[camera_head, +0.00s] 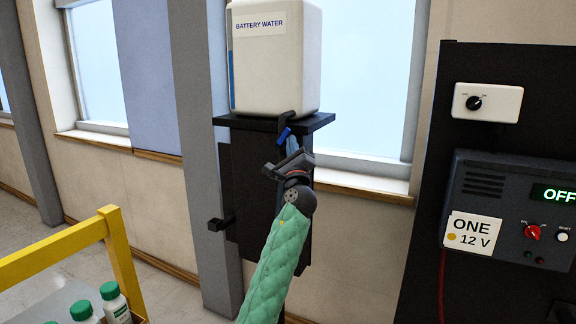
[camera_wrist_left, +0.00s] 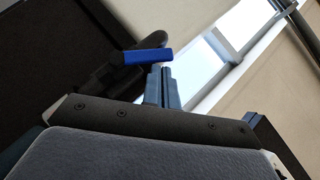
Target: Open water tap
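The white water container (camera_head: 275,60), labelled "BATTERY WATER", stands on a black shelf (camera_head: 318,121). A black tap hangs at its front lower edge, with a blue lever (camera_head: 283,136). In the left wrist view the blue lever (camera_wrist_left: 148,56) sticks out sideways from the black tap body (camera_wrist_left: 108,73). My left gripper (camera_head: 292,145) is just below the tap, pointing up. In the left wrist view its two blue-grey fingers (camera_wrist_left: 162,88) are together with nothing between them. Their tips are close to the lever's end; I cannot tell whether they touch it. My right gripper is not in view.
A dark panel on the right carries a white switch box (camera_head: 488,102) and a power unit (camera_head: 510,210) reading "OFF". A yellow-framed cart (camera_head: 120,255) with green-capped bottles (camera_head: 113,302) stands at lower left. A window and wall are behind the shelf.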

